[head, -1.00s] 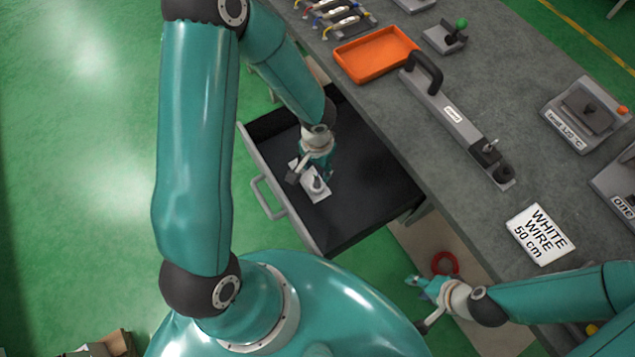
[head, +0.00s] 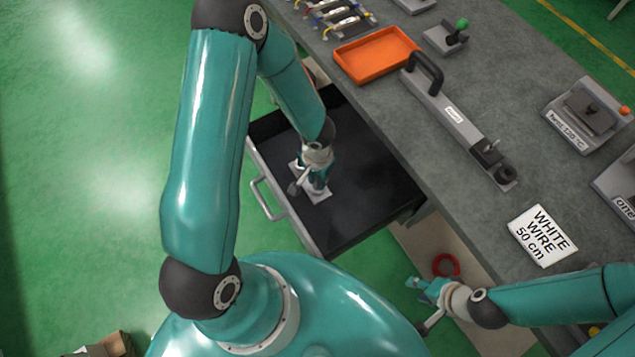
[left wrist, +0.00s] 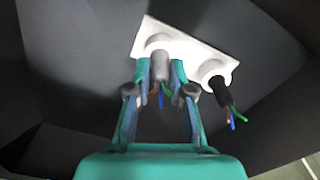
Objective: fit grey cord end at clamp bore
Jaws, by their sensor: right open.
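The grey cord end (left wrist: 160,66) stands in a white holder (left wrist: 190,45) with coloured wire ends showing. My left gripper (left wrist: 160,73) has a finger on each side of it; I cannot tell whether the fingers press on it. In the head view my left gripper (head: 313,182) is down in the drawer over the white holder (head: 322,195) and hides most of it. My right gripper (head: 422,304) is open and empty, off the bench's near edge. I cannot tell which bench fixture is the clamp, and no bore is discernible.
A black cord end (left wrist: 220,90) with coloured wires stands beside the grey one. The open dark drawer (head: 375,185) has raised walls. On the bench are an orange tray (head: 376,55), a long handled tool (head: 450,115), a green-knobbed fixture (head: 447,38) and a white sign (head: 542,236).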

